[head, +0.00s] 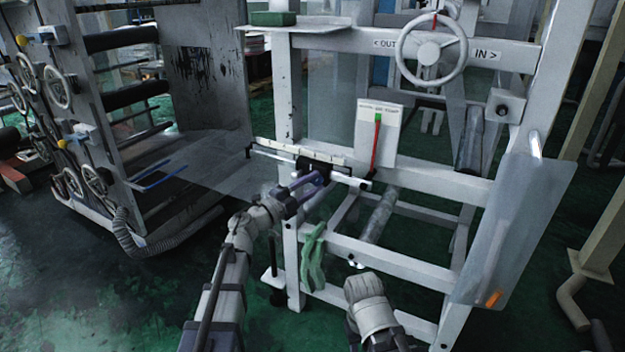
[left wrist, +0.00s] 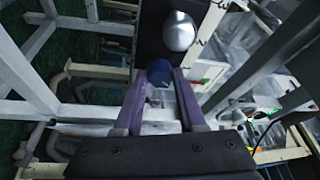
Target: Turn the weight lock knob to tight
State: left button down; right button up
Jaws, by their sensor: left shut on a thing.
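The weight lock knob is a blue knob (left wrist: 160,73) in the left wrist view, on the underside of a dark block (left wrist: 152,38). A shiny silver rounded weight (left wrist: 179,30) shows right above it. My left gripper (left wrist: 160,84) has its two purple fingers on either side of the knob, shut on it. In the head view my left gripper (head: 318,179) is at the dark block on the horizontal bar, and the knob is hidden there. I cannot read the knob's turned position. My right arm shows low in the head view, but its fingers do not.
The bar (head: 349,181) runs below a pale ruled scale (head: 300,151) on the white frame (head: 400,179). A red pointer (head: 375,146) on a white plate and a handwheel (head: 431,50) are further right. A green glove (head: 313,260) hangs below the gripper.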

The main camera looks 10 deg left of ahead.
pick_arm(q)
jog(key=shift+r+m+g+p, duration=0.1)
jog(key=shift+m+g+p, duration=0.35)
jog(key=shift+m, duration=0.65)
jog(key=c, duration=0.5)
grip_release()
jog(key=v, duration=0.7)
jog(key=shift+s+a, duration=0.25)
jog(key=shift+s, duration=0.1)
jog(key=shift+w, duration=0.1)
